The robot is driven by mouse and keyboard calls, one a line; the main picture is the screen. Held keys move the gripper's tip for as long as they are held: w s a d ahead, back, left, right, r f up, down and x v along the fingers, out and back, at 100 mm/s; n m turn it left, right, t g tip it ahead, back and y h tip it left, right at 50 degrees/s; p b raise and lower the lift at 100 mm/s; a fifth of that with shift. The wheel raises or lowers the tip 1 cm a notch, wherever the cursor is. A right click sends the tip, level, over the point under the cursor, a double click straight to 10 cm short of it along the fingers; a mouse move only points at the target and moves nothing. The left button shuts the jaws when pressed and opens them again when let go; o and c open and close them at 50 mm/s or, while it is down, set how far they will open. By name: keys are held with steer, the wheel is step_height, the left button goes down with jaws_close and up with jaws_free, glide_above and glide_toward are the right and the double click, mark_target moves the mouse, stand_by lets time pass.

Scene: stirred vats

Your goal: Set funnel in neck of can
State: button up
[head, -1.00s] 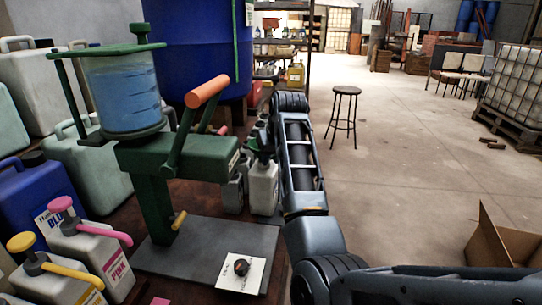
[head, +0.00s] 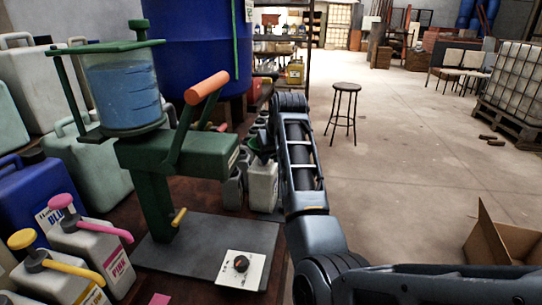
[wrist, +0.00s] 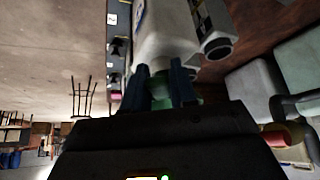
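The green funnel (head: 256,146) is at the top of a white can (head: 262,187), beside the far end of my arm in the head view. My gripper (wrist: 159,70) shows in the wrist view with a blue-grey finger on each side of the funnel (wrist: 160,88). The gap between the fingers is narrow, and they look shut on the funnel. The white can (wrist: 165,35) appears inverted in the wrist view, its neck end facing the funnel. The fingers partly cover the neck, so I cannot tell whether the spout is inside it.
Another can with a dark open mouth (wrist: 217,46) stands close beside it. A green stand (head: 180,155) with a blue-filled clear vessel (head: 122,92) and orange-gripped lever is to the left. Pump jugs crowd the far left. A stool (head: 344,110) stands on open floor.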

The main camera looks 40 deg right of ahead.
steer(key=o, duration=0.5)
steer(key=v, duration=0.7)
steer(key=shift+s+r, duration=0.2)
steer(key=shift+r, duration=0.15)
